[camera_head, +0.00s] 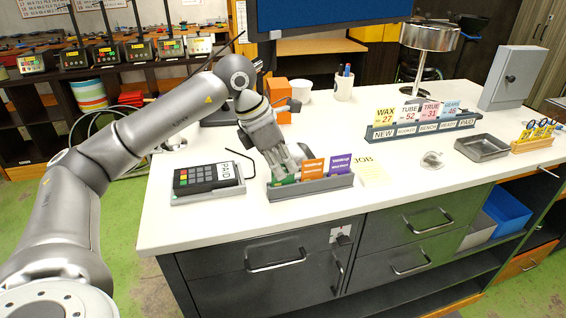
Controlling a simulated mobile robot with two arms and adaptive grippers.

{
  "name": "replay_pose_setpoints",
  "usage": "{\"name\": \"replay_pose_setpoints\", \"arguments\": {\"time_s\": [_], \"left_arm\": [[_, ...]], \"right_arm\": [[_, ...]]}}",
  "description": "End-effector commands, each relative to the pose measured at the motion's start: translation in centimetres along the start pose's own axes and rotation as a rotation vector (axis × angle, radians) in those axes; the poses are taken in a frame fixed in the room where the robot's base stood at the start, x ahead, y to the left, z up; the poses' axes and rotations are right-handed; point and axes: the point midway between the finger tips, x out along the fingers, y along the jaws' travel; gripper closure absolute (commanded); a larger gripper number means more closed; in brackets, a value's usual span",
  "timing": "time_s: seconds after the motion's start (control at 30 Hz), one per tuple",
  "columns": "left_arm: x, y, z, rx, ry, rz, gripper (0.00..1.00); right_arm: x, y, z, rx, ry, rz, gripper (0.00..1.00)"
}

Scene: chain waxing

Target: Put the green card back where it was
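The green card (286,181) shows only as a thin strip at the left end of a small grey card holder (315,186) near the counter's front edge. An orange card (313,168) and a purple card (339,164) stand in the holder to its right. My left gripper (287,170) points down at the green card's place, with its fingertips right at the card and hiding most of it. I cannot tell whether the fingers are closed on it or parted around it. My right gripper is not in view.
A card terminal (208,178) in a tray stands left of the holder; a pale JOB note (374,174) lies to its right. A long labelled rack (424,128), a lamp (428,40), a metal tray (482,148) and an orange box (279,98) are farther off.

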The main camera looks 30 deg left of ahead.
Motion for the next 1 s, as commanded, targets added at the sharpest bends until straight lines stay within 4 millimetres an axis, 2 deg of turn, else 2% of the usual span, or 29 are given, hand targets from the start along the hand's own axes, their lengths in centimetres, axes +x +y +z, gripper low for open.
{"name": "replay_pose_setpoints", "arguments": {"time_s": [0.2, 0.4, 0.67, 0.83, 1.0], "left_arm": [[0.5, 0.0, -0.2, 0.0, 0.0, -0.001, 1.0], [0.2, 0.0, -0.1, 0.0, 0.0, -0.001, 0.73], [0.2, 0.0, -0.1, 0.0, 0.0, -0.001, 0.73], [-0.5, 0.0, 0.0, 0.0, -0.002, 0.001, 0.73], [-3.6, 0.0, 0.1, 0.001, -0.005, 0.003, 0.73]], "right_arm": [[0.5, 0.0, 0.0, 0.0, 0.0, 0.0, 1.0], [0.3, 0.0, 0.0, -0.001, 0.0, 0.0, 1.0], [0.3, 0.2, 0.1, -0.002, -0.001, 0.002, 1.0], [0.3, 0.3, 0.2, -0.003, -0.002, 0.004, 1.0], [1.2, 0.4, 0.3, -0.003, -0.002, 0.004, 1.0]]}}
